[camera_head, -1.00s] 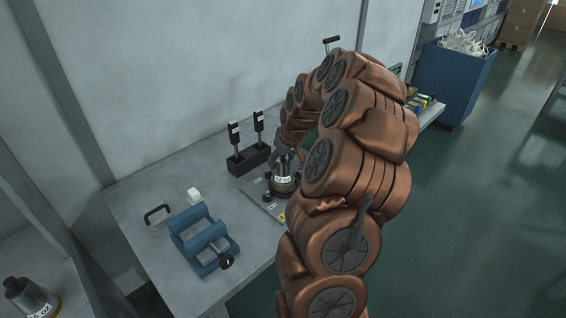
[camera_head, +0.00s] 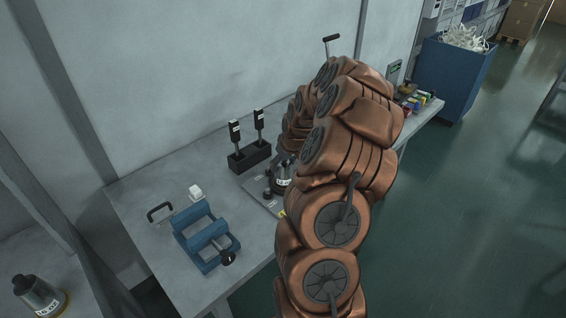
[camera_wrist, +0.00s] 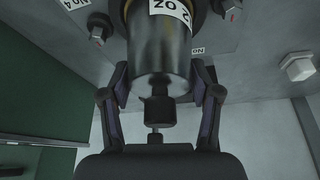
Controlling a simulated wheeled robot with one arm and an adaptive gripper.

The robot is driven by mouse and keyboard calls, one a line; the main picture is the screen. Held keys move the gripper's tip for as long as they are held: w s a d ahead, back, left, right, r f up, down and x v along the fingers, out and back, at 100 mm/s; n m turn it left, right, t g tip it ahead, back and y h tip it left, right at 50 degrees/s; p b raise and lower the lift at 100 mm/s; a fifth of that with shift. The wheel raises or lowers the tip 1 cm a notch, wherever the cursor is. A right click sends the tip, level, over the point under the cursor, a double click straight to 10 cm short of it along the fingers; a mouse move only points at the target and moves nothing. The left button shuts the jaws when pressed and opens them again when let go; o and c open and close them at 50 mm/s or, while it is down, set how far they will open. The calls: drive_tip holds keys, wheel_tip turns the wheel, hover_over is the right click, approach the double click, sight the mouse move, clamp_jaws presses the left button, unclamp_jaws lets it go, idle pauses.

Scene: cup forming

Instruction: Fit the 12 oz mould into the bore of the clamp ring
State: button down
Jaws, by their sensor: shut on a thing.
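The 12 oz mould (camera_wrist: 160,48) is a dark metal cylinder with a stepped black knob and a white label, of which "2 OZ" shows in the wrist view. My gripper (camera_wrist: 160,72) has its two fingers closed on either side of the mould's knob end. A brass-coloured rim shows around the mould's far end at the top of the wrist view. The clamp ring's bore is hidden, so I cannot tell how deep the mould sits.
A black holder (camera_head: 249,157) with two upright tools stands behind the mould. A blue cradle (camera_head: 205,240) and a white block (camera_head: 195,191) are to the left. Another labelled mould (camera_head: 40,297) stands at lower left. Black knobs (camera_wrist: 98,28) with number labels surround the mould.

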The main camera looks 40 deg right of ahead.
drive_tip(key=shift+f, duration=0.15)
drive_tip(key=shift+c, duration=1.2)
unclamp_jaws()
drive_tip(key=shift+r, duration=0.3)
drive_tip(key=b+v, duration=0.4)
drive_tip(key=v, duration=0.8)
drive_tip(key=s+a+r+n+g+y, duration=0.1)
drive_tip(key=s+a, duration=0.2)
drive_tip(key=a, duration=1)
drive_tip(key=s+a+r+n+g+y, duration=0.1)
drive_tip(key=s+a+r+n+g, duration=0.15)
drive_tip(key=a, duration=1.05)
drive_tip(key=s+a+f+g, duration=0.1)
drive_tip(key=s+a, duration=0.2)
drive_tip(key=s, duration=0.4)
drive_tip(key=s+a+f, duration=0.1)
drive_tip(key=s+a, duration=0.3)
drive_tip(key=s, duration=0.3)
drive_tip(key=s+a+f+m+g+h, duration=0.1)
drive_tip(key=s+a, duration=0.2)
drive_tip(key=s, duration=0.4)
drive_tip(key=shift+a+g, duration=0.3)
drive_tip(key=shift+g, duration=0.05)
